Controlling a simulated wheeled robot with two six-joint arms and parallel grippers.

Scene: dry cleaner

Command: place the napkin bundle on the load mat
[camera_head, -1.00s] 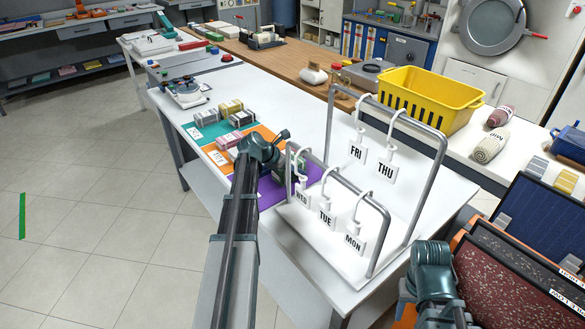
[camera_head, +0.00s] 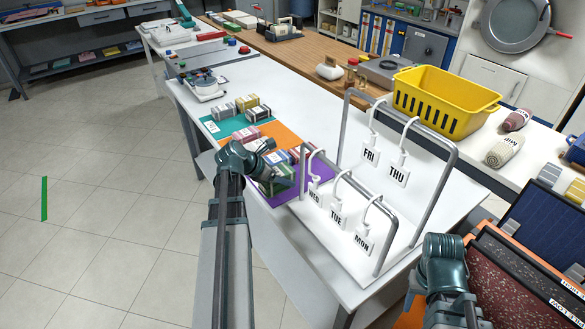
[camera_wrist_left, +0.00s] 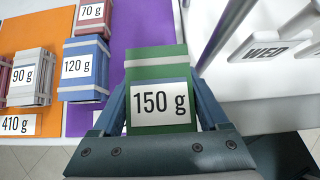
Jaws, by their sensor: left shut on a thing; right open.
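My left gripper (camera_head: 283,182) is shut on a green napkin bundle (camera_wrist_left: 155,65) labelled 150 g. The bundle also shows in the head view (camera_head: 282,172). It is over the near part of the purple mat (camera_wrist_left: 118,35); I cannot tell whether it touches the mat. A blue 120 g bundle (camera_wrist_left: 84,66) and a pinkish 70 g bundle (camera_wrist_left: 92,16) lie left of it, apart from it. The orange mat (camera_head: 283,134) and teal mat (camera_head: 216,127) lie farther along the table. My right arm shows at lower right, but its fingers are hidden.
A metal rack with WED, TUE and MON tags (camera_head: 336,219) stands close to the right of my left gripper. A taller rail (camera_head: 446,190) carries FRI and THU tags. A yellow basket (camera_head: 440,105) stands behind. Dark framed panels (camera_head: 525,270) are near my right arm.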

